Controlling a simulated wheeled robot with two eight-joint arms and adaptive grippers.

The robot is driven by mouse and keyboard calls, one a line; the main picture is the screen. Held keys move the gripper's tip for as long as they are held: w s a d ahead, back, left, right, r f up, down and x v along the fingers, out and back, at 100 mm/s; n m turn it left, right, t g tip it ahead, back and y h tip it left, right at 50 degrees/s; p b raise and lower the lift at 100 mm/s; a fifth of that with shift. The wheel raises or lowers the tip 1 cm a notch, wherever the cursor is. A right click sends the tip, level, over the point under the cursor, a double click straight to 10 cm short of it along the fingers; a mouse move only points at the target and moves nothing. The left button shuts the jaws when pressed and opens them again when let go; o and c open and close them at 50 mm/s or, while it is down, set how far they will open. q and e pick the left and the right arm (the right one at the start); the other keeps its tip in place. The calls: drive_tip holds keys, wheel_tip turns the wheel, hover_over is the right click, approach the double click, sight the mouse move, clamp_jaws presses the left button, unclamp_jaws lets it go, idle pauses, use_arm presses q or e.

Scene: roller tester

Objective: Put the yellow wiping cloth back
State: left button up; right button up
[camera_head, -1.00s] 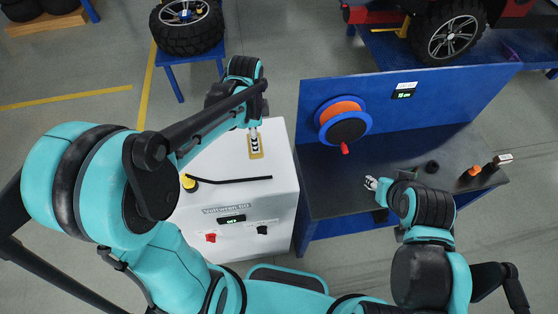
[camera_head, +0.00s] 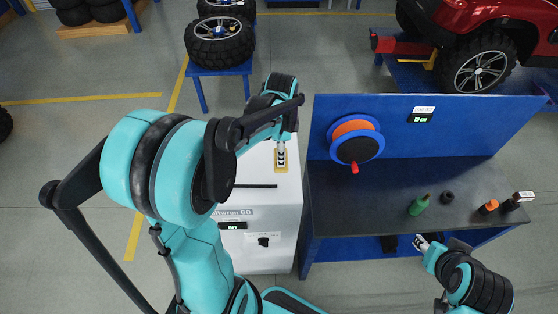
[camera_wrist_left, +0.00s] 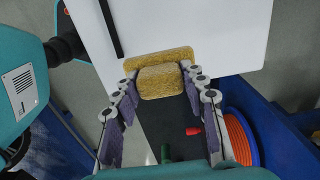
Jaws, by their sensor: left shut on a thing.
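The yellow wiping cloth (camera_wrist_left: 165,82) is between the fingers of my left gripper (camera_wrist_left: 163,78), which is shut on it. A second yellow strip (camera_wrist_left: 150,57) lies just behind it on the white cabinet top; I cannot tell whether it is part of the cloth or a separate patch. In the head view my left gripper (camera_head: 281,148) points down over a yellow patch (camera_head: 281,166) at the right part of the white cabinet (camera_head: 262,204). The gap to the surface is unclear. My right gripper (camera_head: 420,241) is at the dark bench's front edge, its fingers too small to judge.
The dark bench (camera_head: 390,190) with a blue back panel stands right of the cabinet. It carries an orange-and-blue reel (camera_head: 355,139) with a red handle, a green bottle (camera_head: 418,205) and several small items at its right.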

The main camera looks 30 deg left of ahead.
use_arm(q)
drive_tip(key=shift+a+f, duration=0.25)
drive_tip(key=shift+a, duration=0.15)
drive_tip(key=shift+a+f, duration=0.1)
drive_tip(key=shift+f, duration=1.95)
drive_tip(key=shift+b, duration=0.35)
drive_tip(key=shift+f, duration=0.2)
drive_tip(key=o, duration=1.1)
drive_tip(key=shift+r, duration=0.2)
